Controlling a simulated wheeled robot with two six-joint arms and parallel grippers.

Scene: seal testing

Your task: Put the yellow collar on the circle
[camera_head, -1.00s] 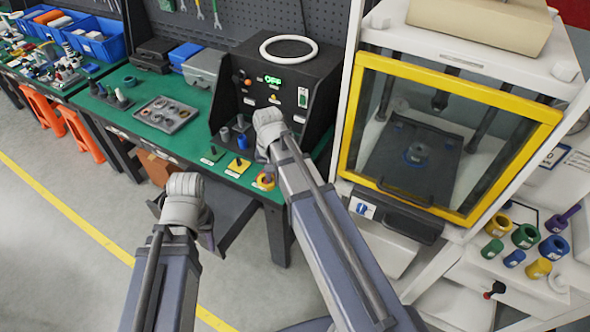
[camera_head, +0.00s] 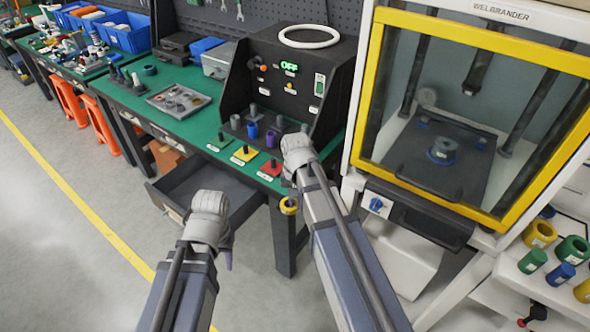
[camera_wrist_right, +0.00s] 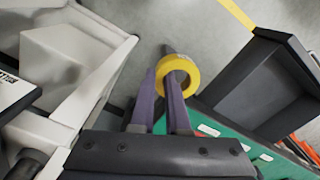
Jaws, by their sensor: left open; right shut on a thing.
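The yellow collar (camera_head: 289,205) hangs in front of the green table's edge, in the fingers of my right gripper (camera_head: 287,190). In the right wrist view the collar (camera_wrist_right: 188,66) is a ring at the purple fingertips (camera_wrist_right: 173,72), with one side of it between them. A white circle (camera_head: 309,37) lies on top of the black control box; whether this is the circle named in the task, I cannot tell. My left gripper (camera_head: 226,258) points down, open and empty, over the floor left of the table; its fingers are mostly hidden behind its wrist.
An open grey drawer (camera_head: 190,178) juts out below. The yellow-framed press (camera_head: 364,95) stands right, with several coloured collars (camera_head: 573,249) on a white shelf beside it.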

